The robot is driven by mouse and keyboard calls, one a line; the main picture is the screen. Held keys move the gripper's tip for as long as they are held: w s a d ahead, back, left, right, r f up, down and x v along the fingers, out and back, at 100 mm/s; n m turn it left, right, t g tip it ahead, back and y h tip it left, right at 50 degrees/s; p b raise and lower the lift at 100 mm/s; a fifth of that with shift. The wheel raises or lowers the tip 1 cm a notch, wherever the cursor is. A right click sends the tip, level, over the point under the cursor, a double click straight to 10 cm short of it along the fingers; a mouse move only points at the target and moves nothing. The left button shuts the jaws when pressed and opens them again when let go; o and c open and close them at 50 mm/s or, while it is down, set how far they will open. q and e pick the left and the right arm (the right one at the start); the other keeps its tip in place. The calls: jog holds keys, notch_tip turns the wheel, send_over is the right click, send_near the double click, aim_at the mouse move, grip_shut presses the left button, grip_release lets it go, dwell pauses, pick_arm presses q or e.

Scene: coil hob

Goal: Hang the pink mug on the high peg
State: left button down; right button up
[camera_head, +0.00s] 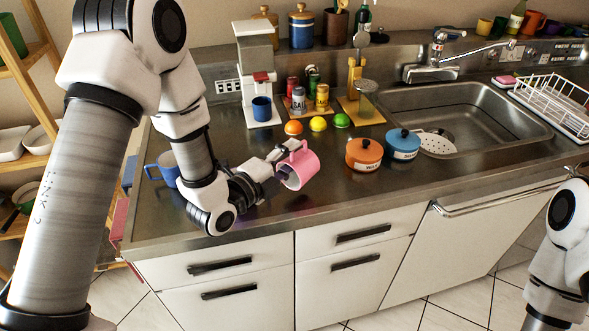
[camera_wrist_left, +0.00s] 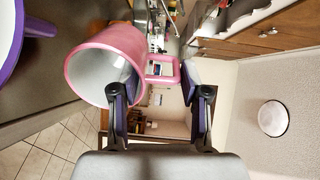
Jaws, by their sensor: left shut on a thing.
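I cannot make out a high peg in either view. My right arm shows at the right edge of the head view, with its gripper out of view.
An orange pot (camera_head: 364,155) and a blue pot (camera_head: 402,145) stand right of the mug. Orange, yellow and green balls lie behind it. A white coffee machine (camera_head: 257,75) holds a blue cup. A blue mug (camera_head: 168,170) stands behind my left arm. The sink (camera_head: 470,105) is at right.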

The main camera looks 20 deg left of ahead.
aim_at(294, 180)
pick_arm(q)
jog(key=shift+f+p+x, duration=0.25)
jog(key=shift+p+x, duration=0.05)
jog(key=shift+x, duration=0.75)
jog(key=f, duration=0.3)
jog(key=shift+s+a+p, duration=0.15)
jog(key=shift+a+p, duration=0.05)
jog(key=shift+p, duration=0.15)
jog(key=shift+f, duration=0.1)
jog(key=shift+d+f+b, duration=0.1)
jog(key=shift+f+b, duration=0.05)
jog(key=shift+b, duration=0.15)
jog(key=c, duration=0.6)
grip_release()
